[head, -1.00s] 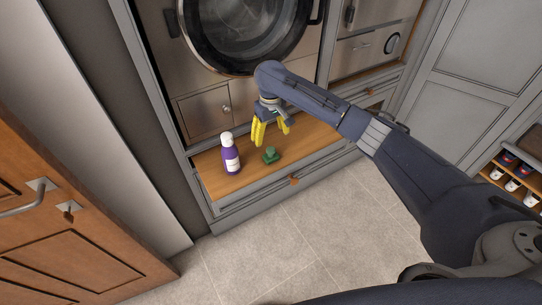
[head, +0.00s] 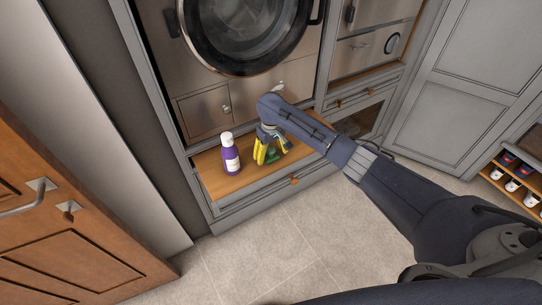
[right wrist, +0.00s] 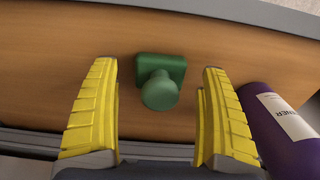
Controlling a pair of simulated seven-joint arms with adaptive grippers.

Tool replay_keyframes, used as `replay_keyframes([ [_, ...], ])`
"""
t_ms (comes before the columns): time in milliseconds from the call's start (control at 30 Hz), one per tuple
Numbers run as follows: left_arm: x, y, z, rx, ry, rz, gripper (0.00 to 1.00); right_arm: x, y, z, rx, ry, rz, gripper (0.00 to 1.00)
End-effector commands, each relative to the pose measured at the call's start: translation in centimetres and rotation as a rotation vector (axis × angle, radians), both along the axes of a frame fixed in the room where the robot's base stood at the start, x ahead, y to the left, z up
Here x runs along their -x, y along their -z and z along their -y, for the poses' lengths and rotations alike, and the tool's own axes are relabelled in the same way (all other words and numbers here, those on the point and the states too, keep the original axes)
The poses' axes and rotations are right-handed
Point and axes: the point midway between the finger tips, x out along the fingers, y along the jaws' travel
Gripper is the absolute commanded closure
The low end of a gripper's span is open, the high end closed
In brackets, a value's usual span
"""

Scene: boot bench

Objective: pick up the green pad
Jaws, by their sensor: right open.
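The green pad (right wrist: 160,80) has a square base and a round knob, and sits on the wooden bench top. In the head view the green pad (head: 272,156) is partly hidden by my right gripper (head: 268,155). In the right wrist view my right gripper (right wrist: 160,120) is open, its yellow fingers on either side of the pad with a gap on both sides. The fingertips reach about level with the pad in that picture, and nothing is held. My left gripper is not in view.
A purple bottle with a white cap (head: 231,156) stands on the bench (head: 209,172) just left of my right gripper; it also shows close by the finger in the right wrist view (right wrist: 275,125). A washer door (head: 245,30) is above. A shoe shelf (head: 515,180) is at right.

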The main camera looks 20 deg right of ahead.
Motion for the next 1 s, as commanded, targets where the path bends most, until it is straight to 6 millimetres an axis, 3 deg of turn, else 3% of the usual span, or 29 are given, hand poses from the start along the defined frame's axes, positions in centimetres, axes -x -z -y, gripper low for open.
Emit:
replay_keyframes([
  [200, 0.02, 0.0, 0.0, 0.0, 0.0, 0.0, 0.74, -0.01, 1.26, 0.0, 0.0, 0.0, 0.001, 0.2],
  [467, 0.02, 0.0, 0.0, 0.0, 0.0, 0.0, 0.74, -0.01, 1.31, 0.02, 0.001, 0.0, 0.001, 0.21],
  [900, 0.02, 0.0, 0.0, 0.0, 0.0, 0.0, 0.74, -0.01, 1.29, 0.03, 0.001, 0.0, 0.0, 0.72],
  [1000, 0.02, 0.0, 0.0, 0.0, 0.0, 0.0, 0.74, -0.01, 1.29, 0.04, 0.001, 0.0, 0.0, 0.73],
])
